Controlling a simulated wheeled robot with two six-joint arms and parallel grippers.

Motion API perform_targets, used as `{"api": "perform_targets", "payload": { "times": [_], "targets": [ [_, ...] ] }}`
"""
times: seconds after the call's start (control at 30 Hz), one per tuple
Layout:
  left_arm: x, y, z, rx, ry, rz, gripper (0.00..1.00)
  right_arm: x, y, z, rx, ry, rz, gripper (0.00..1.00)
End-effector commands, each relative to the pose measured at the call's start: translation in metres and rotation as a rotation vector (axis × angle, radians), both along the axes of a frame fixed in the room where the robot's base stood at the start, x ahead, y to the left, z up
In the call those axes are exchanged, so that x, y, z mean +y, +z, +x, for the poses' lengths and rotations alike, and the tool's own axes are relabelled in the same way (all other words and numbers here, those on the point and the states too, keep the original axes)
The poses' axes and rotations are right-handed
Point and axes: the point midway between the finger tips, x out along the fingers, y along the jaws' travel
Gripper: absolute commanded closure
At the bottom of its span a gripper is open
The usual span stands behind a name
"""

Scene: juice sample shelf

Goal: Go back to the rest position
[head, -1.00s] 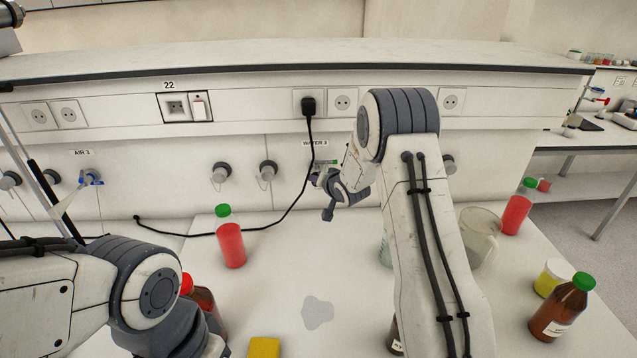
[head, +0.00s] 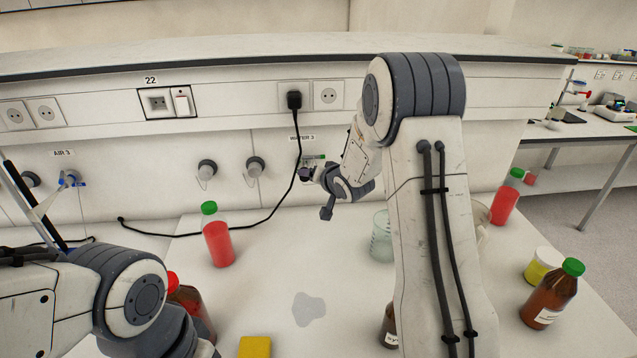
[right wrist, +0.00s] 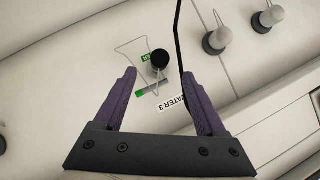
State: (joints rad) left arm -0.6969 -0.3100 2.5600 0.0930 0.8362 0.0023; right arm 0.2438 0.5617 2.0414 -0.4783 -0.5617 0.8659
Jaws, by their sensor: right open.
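My right arm rises through the middle of the head view, with its elbow in front of the wall panel. My right gripper (head: 312,174) is in front of the panel, above the bench. In the right wrist view its two purple fingers (right wrist: 162,100) are spread apart with nothing held between them. Beyond them are the WATER 3 label (right wrist: 171,103) and a dark-tipped fitting (right wrist: 159,60) on the panel. My left arm shows at the lower left of the head view, but its gripper is out of view.
On the white bench (head: 270,240) stand a red bottle with green cap (head: 218,244), a brown red-capped bottle (head: 190,305), a glass beaker (head: 381,240), a brown green-capped bottle (head: 548,300), a yellow jar (head: 542,268) and a yellow sponge (head: 255,347). A clear puddle (head: 309,309) lies mid-bench.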

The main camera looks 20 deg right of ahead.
Motion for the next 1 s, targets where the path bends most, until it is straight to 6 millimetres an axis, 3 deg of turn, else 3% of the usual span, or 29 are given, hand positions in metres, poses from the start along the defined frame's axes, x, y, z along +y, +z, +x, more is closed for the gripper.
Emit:
{"api": "perform_targets", "payload": {
  "times": [0.2, 0.47, 0.57, 0.67, 0.77, 0.9, 1.0],
  "targets": [
    [0.000, -0.008, 0.000, 0.000, -0.001, 0.000, 0.50, -0.002, 0.015, -0.028, -0.001, -0.002, 0.000, 0.27],
    [0.000, -0.009, 0.000, 0.000, -0.001, 0.000, 0.50, -0.001, 0.020, -0.037, 0.002, 0.001, -0.002, 0.27],
    [0.000, -0.010, 0.000, 0.000, -0.001, 0.000, 0.50, 0.015, 0.021, -0.042, 0.030, 0.023, -0.029, 0.27],
    [0.000, -0.012, 0.000, 0.000, -0.001, 0.000, 0.50, 0.055, 0.021, -0.061, 0.114, 0.089, -0.107, 0.27],
    [0.000, -0.014, 0.000, 0.000, -0.001, 0.000, 0.50, 0.110, 0.019, -0.105, 0.246, 0.209, -0.218, 0.27],
    [0.000, -0.018, 0.000, 0.000, -0.001, 0.000, 0.50, 0.173, 0.011, -0.192, 0.447, 0.429, -0.357, 0.27],
    [0.000, -0.020, 0.000, 0.000, -0.001, 0.000, 0.50, 0.202, 0.007, -0.262, 0.576, 0.610, -0.440, 0.27]
  ]
}}
